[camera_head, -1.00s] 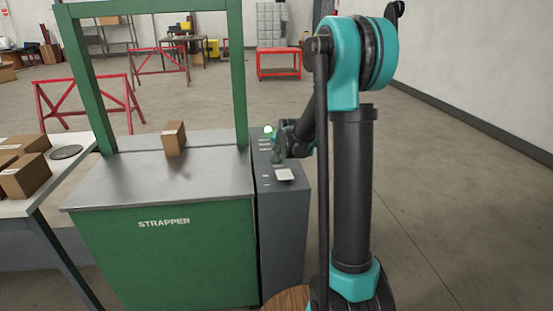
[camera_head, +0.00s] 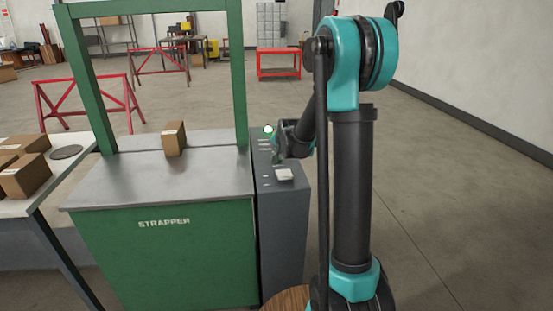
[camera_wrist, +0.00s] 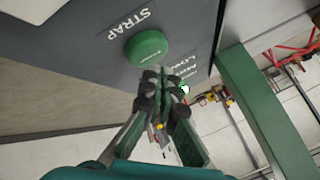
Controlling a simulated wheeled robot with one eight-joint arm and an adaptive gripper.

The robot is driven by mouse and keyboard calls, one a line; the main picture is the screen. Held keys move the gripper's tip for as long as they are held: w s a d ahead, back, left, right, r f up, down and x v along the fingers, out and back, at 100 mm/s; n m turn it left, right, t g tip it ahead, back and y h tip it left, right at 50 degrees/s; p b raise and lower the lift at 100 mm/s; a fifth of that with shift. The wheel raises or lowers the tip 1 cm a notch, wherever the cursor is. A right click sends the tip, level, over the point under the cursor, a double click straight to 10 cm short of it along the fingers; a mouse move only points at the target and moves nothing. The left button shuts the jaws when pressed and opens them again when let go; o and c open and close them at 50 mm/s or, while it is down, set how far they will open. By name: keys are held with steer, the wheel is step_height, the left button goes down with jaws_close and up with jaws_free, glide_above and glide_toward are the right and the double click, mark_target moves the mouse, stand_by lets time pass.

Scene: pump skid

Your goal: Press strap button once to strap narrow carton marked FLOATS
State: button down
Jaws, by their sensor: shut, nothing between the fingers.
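A narrow brown carton (camera_head: 174,138) stands upright on the metal top of the green strapper (camera_head: 160,245), near its frame. No FLOATS marking is readable on it. The round green strap button (camera_wrist: 147,47), beside the word STRAP, is on the grey control box (camera_head: 283,225) right of the strapper. My gripper (camera_wrist: 168,82) is shut and empty, its fingertips just beside the button in the wrist view; I cannot tell whether they touch. In the head view my gripper (camera_head: 277,160) is over the box top, small and partly dark, and the button is not clearly visible.
The strapper's green frame (camera_head: 240,75) rises left of my arm. Several cartons (camera_head: 25,176) lie on the left table (camera_head: 40,205).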

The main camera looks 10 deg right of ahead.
steer(key=shift+f, duration=0.1)
steer(key=shift+f, duration=0.25)
steer(key=shift+f, duration=0.55)
stand_by(0.8)
steer(key=shift+r, duration=0.95)
steer(key=shift+r, duration=2.55)
